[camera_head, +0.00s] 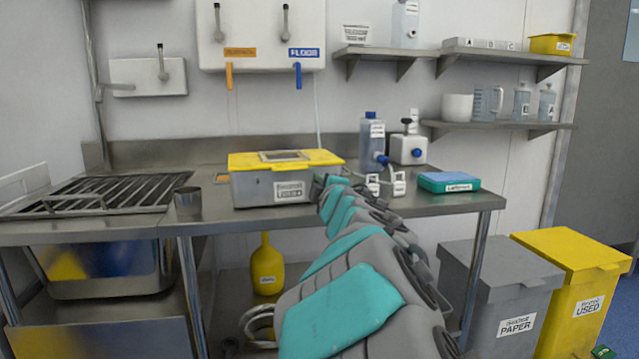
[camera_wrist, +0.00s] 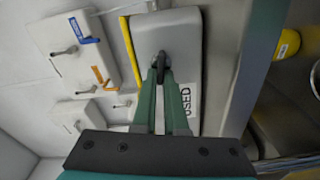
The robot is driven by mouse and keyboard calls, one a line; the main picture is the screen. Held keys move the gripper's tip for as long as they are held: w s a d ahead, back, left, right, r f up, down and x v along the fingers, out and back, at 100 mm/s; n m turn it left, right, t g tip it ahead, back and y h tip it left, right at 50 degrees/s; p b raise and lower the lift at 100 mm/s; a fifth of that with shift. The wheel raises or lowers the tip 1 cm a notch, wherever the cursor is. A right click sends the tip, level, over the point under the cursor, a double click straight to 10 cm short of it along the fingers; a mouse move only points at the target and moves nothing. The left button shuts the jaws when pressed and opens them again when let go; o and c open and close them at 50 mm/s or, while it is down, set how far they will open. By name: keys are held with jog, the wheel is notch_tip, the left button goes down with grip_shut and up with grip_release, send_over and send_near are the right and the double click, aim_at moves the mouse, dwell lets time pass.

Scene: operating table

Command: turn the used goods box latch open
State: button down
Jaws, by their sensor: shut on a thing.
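The used goods box (camera_head: 258,188) stands on the steel table, with a grey body, a shut yellow lid and a "USED" label on its front. In the wrist view, the grey box front (camera_wrist: 185,28) fills the upper middle and the yellow lid edge shows at its left. A small dark latch (camera_wrist: 160,57) sits on that face. My gripper (camera_wrist: 161,72) is shut on the latch, its green fingers touching it. The fingertips partly hide the latch, so its exact turn is hard to tell. In the head view, my arm hides the latch and fingers.
A steel cup (camera_head: 188,202) and a draining rack (camera_head: 105,193) stand left of the box. A blue-capped bottle (camera_head: 372,140) and a teal case (camera_head: 449,182) are to the right. Wall dispensers (camera_head: 262,30) hang behind. Grey (camera_head: 500,290) and yellow (camera_head: 570,260) bins stand at right.

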jog(key=shift+a+f+n, duration=0.1)
jog(key=shift+f+n, duration=0.05)
jog(key=shift+n, duration=1.15)
jog(key=c, duration=1)
grip_release()
jog(key=shift+o, duration=0.2)
jog(key=shift+s, duration=0.15)
